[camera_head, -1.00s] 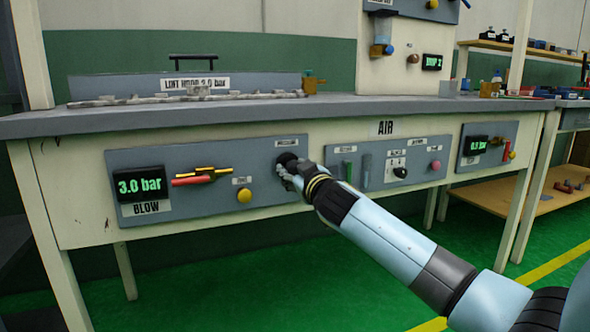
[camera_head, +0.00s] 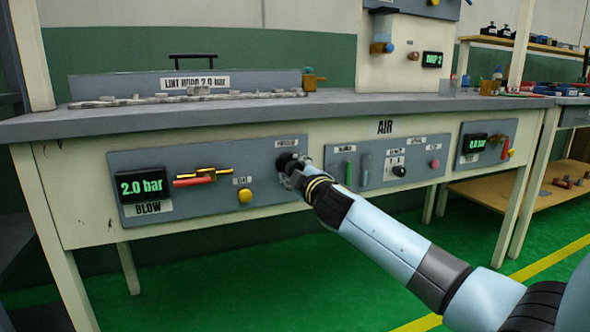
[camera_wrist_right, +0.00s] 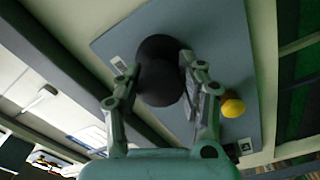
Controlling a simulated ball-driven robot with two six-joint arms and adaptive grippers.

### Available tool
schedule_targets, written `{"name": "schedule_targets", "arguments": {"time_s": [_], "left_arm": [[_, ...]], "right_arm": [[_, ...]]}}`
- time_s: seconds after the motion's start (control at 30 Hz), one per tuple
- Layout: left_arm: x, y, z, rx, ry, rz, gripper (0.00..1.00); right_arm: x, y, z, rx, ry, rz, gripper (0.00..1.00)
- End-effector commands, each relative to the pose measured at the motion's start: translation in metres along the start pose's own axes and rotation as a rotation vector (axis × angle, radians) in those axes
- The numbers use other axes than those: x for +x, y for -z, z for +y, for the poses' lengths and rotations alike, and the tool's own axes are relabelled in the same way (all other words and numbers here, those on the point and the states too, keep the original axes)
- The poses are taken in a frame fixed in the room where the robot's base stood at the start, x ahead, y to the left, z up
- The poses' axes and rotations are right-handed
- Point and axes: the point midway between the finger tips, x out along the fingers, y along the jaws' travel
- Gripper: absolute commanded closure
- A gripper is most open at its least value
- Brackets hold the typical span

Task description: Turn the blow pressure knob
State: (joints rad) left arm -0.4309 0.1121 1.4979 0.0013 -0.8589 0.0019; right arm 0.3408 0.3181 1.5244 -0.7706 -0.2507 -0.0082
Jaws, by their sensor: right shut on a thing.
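The blow pressure knob (camera_wrist_right: 160,75) is a dark round knob on the grey blow panel (camera_head: 225,208). My right gripper (camera_head: 288,168) is shut on the knob at the panel's right end and hides much of it in the head view. In the right wrist view the two fingers (camera_wrist_right: 160,92) sit on either side of the knob. The blow display (camera_head: 143,186) at the panel's left reads 2.0 bar. My left gripper is not in view.
A yellow button (camera_head: 245,196) and a red and yellow handle (camera_head: 200,178) are on the same panel. The air panel (camera_head: 375,178) with small controls lies to the right. The bench top (camera_head: 250,110) overhangs above.

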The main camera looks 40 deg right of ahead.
Motion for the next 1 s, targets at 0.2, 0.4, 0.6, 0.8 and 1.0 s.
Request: {"name": "schedule_targets", "arguments": {"time_s": [0.2, 0.4, 0.6, 0.8, 1.0], "left_arm": [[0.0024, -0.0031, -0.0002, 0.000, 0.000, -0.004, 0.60], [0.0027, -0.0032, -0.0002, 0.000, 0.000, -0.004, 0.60], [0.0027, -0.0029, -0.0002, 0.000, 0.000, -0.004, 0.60], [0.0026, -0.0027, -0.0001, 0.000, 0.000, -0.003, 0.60], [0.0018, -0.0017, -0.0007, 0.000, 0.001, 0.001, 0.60]], "right_arm": [[-0.0005, -0.0005, -0.0016, -0.028, 0.002, 0.000, 0.93], [-0.0006, -0.0006, -0.0019, -0.030, 0.003, -0.001, 0.93], [-0.0006, -0.0006, -0.0020, -0.029, 0.003, -0.001, 0.56], [-0.0004, -0.0004, -0.0012, -0.029, 0.002, 0.000, 0.36], [-0.0004, -0.0002, -0.0007, -0.029, 0.001, 0.000, 0.36]]}}
